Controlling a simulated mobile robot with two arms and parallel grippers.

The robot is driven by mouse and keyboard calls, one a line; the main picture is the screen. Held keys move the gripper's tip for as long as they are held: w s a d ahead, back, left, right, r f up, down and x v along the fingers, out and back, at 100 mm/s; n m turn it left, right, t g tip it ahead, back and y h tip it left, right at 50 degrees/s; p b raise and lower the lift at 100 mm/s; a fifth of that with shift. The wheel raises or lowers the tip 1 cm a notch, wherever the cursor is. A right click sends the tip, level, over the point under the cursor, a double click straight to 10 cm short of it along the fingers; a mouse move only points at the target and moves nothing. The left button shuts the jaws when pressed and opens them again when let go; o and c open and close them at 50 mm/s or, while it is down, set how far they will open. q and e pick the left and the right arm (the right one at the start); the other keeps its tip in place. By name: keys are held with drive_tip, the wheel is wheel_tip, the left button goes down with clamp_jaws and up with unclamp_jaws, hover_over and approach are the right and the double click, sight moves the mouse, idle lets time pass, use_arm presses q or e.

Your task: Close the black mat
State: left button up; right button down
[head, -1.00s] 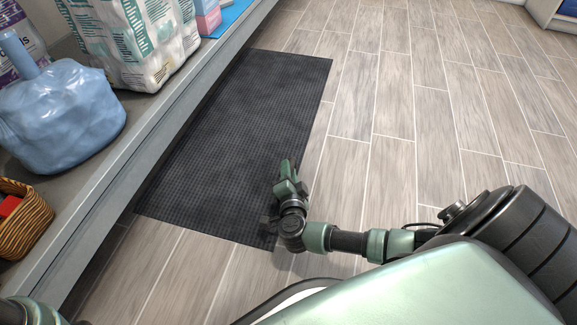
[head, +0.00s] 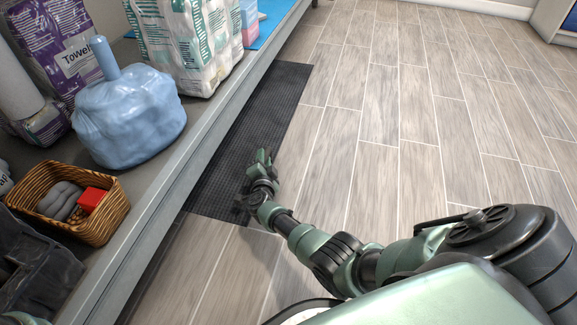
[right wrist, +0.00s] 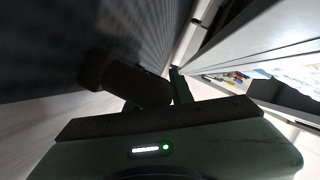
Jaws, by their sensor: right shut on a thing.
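The black mat (head: 272,110) lies on the floor along the front of the shelf. Only a narrow strip of it shows in the head view; its left side passes out of sight at the shelf's edge. My right gripper (head: 262,165) is at the near part of the mat and is shut on it. In the right wrist view the mat (right wrist: 60,40) fills the upper left, and the right gripper's fingers (right wrist: 150,85) are dark against it. The exact grip is hard to make out. My left gripper is out of view.
The shelf (head: 165,205) runs along the left. It holds a blue wrapped bundle (head: 130,115), a wicker basket (head: 100,225) with a red item and grey items, a towel pack (head: 70,50) and a white-green pack (head: 190,50). The wooden floor (head: 400,120) to the right is clear.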

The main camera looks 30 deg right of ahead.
sight(244, 163)
drive_tip(key=w+a+b, duration=0.1)
drive_tip(key=w+a, duration=0.1)
drive_tip(key=w, duration=0.1)
drive_tip(key=w+a+b, duration=0.1)
drive_tip(key=w+a, duration=0.2)
drive_tip(key=shift+a+r, duration=0.1)
drive_tip(key=shift+r, duration=0.1)
drive_tip(key=c, duration=1.3)
unclamp_jaws()
drive_tip(key=shift+r, duration=0.15)
drive_tip(key=shift+o, duration=0.2)
drive_tip(key=shift+s, duration=0.1)
drive_tip(key=shift+s+f, duration=0.1)
drive_tip(key=shift+f, duration=0.3)
drive_tip(key=shift+r, duration=0.1)
drive_tip(key=shift+s, duration=0.1)
drive_tip(key=p+v, duration=0.6)
drive_tip(key=shift+s+r, duration=0.3)
drive_tip(key=shift+s+a+p, duration=0.3)
drive_tip(key=shift+s+p, duration=0.1)
drive_tip(key=shift+p, duration=0.05)
drive_tip(key=shift+f, duration=0.15)
